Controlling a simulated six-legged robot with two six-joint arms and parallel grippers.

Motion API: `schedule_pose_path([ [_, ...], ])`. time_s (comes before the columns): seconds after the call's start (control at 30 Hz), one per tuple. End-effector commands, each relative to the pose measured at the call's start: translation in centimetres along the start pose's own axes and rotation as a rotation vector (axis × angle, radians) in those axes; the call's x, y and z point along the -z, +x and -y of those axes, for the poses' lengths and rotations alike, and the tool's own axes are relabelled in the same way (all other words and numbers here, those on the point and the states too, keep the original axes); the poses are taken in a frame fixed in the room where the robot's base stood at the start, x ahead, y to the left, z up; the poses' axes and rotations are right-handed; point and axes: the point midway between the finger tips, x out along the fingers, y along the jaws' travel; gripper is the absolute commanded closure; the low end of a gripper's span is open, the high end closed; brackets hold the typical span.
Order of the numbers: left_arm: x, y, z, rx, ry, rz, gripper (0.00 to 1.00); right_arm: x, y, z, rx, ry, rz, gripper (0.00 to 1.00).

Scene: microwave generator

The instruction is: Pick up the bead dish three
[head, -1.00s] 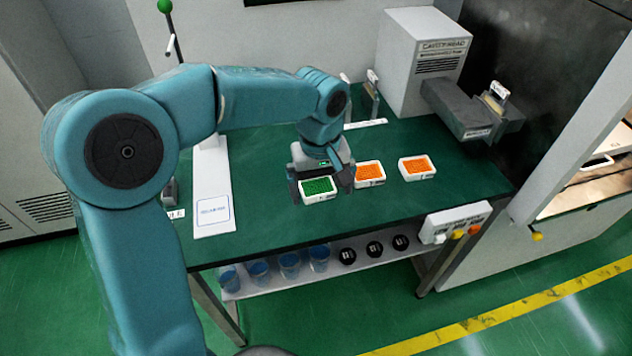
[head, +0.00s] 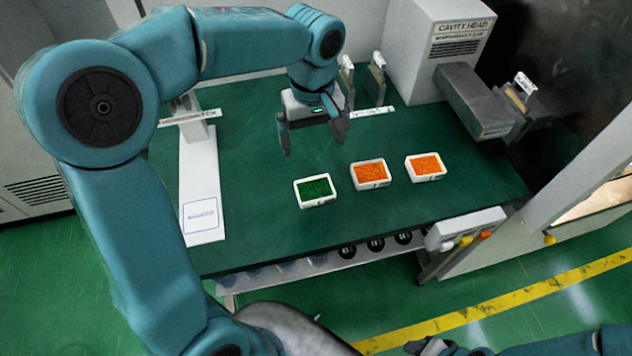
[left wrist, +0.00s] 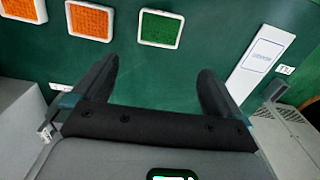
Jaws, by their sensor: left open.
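Three small white dishes stand in a row on the green table: one with green beads (head: 315,190), a middle one with orange beads (head: 370,174) and a right one with orange beads (head: 426,167). Their front labels are too small to read, so I cannot tell which is three. My left gripper (head: 313,143) is open and empty, behind and above the green dish, apart from it. In the left wrist view the green dish (left wrist: 160,29), middle orange dish (left wrist: 90,20) and part of the other orange dish (left wrist: 20,9) lie beyond the open fingers.
A white stand (head: 200,185) is left of the dishes. A grey machine (head: 440,45) with a protruding block (head: 478,105) is at the back right. A button box (head: 465,228) is at the front edge. Part of my right arm shows at the bottom right.

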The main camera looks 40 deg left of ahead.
Motion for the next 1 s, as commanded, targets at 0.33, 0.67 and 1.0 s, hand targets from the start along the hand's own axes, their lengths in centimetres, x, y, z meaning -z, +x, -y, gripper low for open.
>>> schedule_pose_path([
  [0.33, -0.7, 7.8, 0.2, 0.004, 0.002, 0.004, 0.00, 0.0, 0.1, -0.1, 0.000, 0.001, 0.000, 0.57],
  [0.67, -0.5, 11.2, -0.1, 0.003, 0.003, 0.003, 0.00, 0.0, -0.2, 0.1, 0.000, 0.000, 0.000, 0.57],
  [1.0, -0.1, 15.6, -0.4, 0.000, 0.001, 0.002, 0.00, 0.0, -0.8, 0.3, 0.000, 0.000, 0.000, 0.57],
])
